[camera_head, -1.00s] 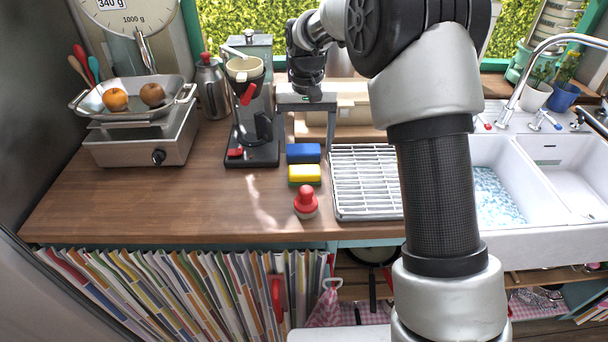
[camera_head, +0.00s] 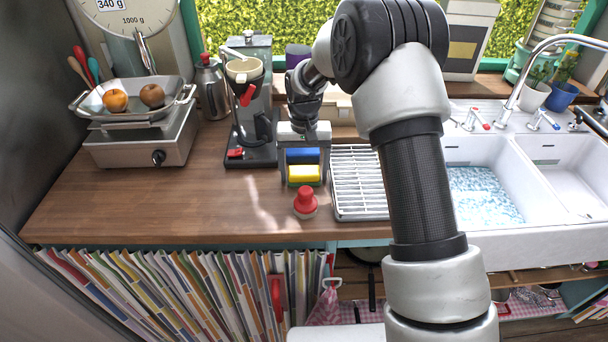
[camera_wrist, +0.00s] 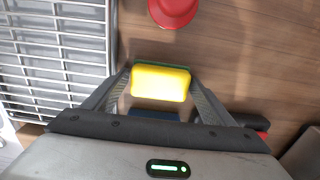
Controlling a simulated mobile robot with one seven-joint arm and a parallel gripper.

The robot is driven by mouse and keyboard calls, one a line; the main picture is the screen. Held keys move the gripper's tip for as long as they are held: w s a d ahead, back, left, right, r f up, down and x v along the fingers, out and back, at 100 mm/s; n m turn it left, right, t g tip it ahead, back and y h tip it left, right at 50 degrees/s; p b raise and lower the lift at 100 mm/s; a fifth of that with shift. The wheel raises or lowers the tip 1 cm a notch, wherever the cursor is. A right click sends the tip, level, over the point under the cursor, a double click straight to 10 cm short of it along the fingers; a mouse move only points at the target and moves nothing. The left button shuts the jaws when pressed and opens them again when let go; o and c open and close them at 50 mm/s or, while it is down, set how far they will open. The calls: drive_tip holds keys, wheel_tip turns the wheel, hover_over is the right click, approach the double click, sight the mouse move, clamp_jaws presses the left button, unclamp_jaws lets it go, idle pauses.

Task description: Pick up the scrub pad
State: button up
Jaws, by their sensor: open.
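A yellow pad with a green underside (camera_head: 305,174) lies on the wooden counter, just in front of a blue sponge (camera_head: 302,156). I take the yellow and green one as the scrub pad. My gripper (camera_head: 304,167) is open, with one finger on each side of the pads in the head view. In the wrist view, the yellow pad (camera_wrist: 160,83) shows between the two fingertips, and a strip of the blue sponge (camera_wrist: 154,115) shows closer to the palm. I cannot tell whether the fingers touch either one.
A red-knobbed brush (camera_head: 305,203) stands in front of the pads. A metal dish rack (camera_head: 358,180) is close on the right. A coffee grinder (camera_head: 251,120) stands at the back left. The front left counter is clear.

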sight(305, 170)
drive_tip(key=c, duration=0.8)
drive_tip(key=shift+r, duration=0.15)
wheel_tip(305, 170, up, 10)
drive_tip(key=shift+f, duration=0.15)
drive_tip(key=o, duration=0.4)
drive_tip(key=shift+d, duration=0.1)
drive_tip(key=c, duration=0.8)
